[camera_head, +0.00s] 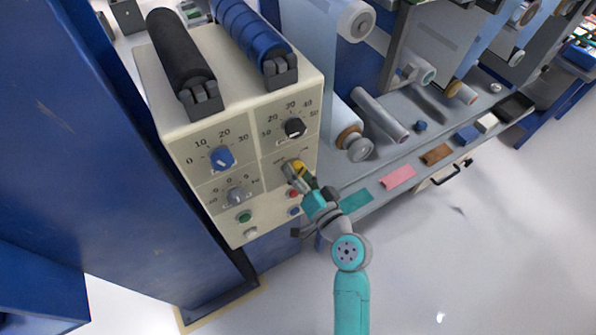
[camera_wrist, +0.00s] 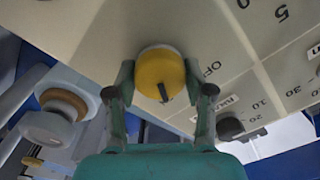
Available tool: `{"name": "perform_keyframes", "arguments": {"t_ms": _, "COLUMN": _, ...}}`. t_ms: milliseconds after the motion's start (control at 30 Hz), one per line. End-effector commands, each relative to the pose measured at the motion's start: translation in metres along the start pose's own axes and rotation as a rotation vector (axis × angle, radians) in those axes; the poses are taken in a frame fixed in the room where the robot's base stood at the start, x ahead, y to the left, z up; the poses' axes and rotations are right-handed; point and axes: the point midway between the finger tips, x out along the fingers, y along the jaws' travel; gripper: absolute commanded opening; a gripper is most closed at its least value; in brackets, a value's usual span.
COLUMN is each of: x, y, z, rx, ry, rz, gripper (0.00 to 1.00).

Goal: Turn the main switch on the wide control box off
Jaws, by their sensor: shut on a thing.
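The wide control box (camera_head: 163,147) is cream, with dials, buttons and two rollers on top. Its main switch is a yellow round knob (camera_wrist: 160,72) with a dark pointer mark, seen close in the wrist view. In the head view the yellow knob (camera_head: 299,166) shows on the right part of the front panel, below a black dial. My gripper (camera_wrist: 160,85) is shut on the yellow knob, one finger on each side. An "OFF" label (camera_wrist: 211,69) shows to the right of the knob in the wrist view. The knob's far side is hidden.
A blue dial (camera_head: 221,158) and a grey dial (camera_head: 236,195) are on the panel's left. A black dial (camera_head: 294,128) is above the knob. Red (camera_head: 293,193) and blue (camera_head: 294,211) buttons lie below, close to my gripper. Film rollers (camera_head: 356,20) stand to the right.

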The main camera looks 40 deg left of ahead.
Motion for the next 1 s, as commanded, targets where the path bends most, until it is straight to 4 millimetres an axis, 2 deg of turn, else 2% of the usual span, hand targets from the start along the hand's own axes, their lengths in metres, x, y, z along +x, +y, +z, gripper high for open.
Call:
{"name": "perform_keyframes", "arguments": {"t_ms": 267, "x": 0.0001, "y": 0.0, "z": -0.0004, "rx": -0.2, "ry": 0.001, "rz": 0.0, "gripper": 0.18}}
{"name": "perform_keyframes", "arguments": {"t_ms": 1000, "x": 0.0001, "y": -0.0007, "z": -0.0003, "rx": -0.886, "ry": 0.001, "rz": 0.001, "gripper": 0.18}}
